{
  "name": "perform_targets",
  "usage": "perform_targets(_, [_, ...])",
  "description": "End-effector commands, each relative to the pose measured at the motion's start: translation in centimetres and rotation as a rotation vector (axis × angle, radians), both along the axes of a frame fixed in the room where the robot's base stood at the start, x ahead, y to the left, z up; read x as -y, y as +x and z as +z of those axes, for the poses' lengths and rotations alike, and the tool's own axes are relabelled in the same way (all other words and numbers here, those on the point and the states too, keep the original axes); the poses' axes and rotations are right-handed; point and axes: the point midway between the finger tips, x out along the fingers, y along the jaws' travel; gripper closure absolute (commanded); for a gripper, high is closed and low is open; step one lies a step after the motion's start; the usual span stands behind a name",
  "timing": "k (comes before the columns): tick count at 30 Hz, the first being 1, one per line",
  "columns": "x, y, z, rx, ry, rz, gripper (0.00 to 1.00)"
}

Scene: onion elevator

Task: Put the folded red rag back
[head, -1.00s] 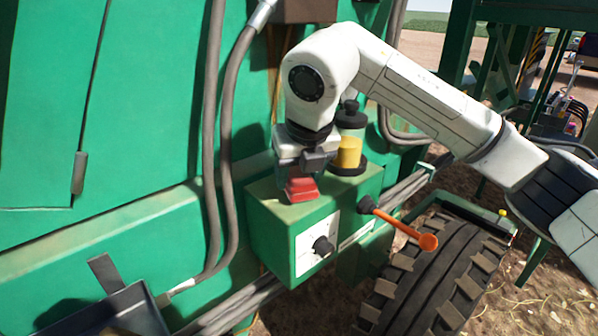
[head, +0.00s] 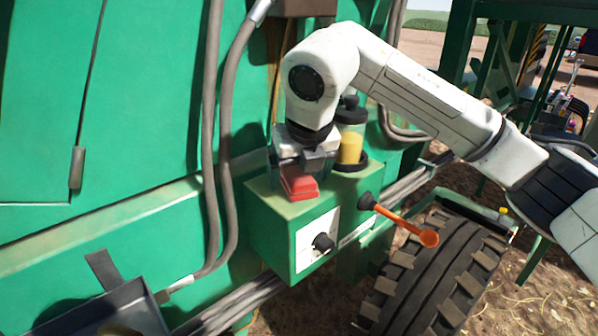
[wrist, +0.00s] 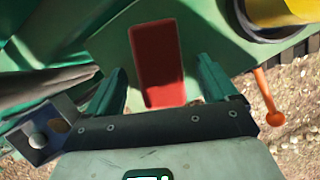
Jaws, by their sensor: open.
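The folded red rag (head: 299,184) lies on the flat top of the green box (head: 275,205). The wrist view shows the rag (wrist: 157,62) as a red rectangle on the box top. My gripper (head: 303,165) is just above and behind the rag, pointing down. In the wrist view my gripper (wrist: 166,88) is open, with one green finger on each side of the rag's near end and a gap to each finger. Whether the fingertips touch the box top is hidden in the head view.
A jar with yellow contents (head: 351,148) stands on the box behind the rag, close to my gripper. An orange-handled lever (head: 405,222) and a black knob (head: 323,243) stick out of the box. Grey hoses (head: 228,120) hang left. A dark tray (head: 120,310) is lower left.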

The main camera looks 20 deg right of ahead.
Motion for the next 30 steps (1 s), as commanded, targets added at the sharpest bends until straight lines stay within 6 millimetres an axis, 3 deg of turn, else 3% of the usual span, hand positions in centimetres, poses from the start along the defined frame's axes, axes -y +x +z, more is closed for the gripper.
perform_targets(8, [0.0, -0.5, 1.4, 0.003, -0.001, 0.0, 0.14])
perform_targets(21, [-0.2, -3.4, 8.6, 0.003, -0.001, -0.001, 0.14])
perform_targets(30, [-0.3, -4.0, 10.0, -0.001, -0.001, 0.0, 0.14])
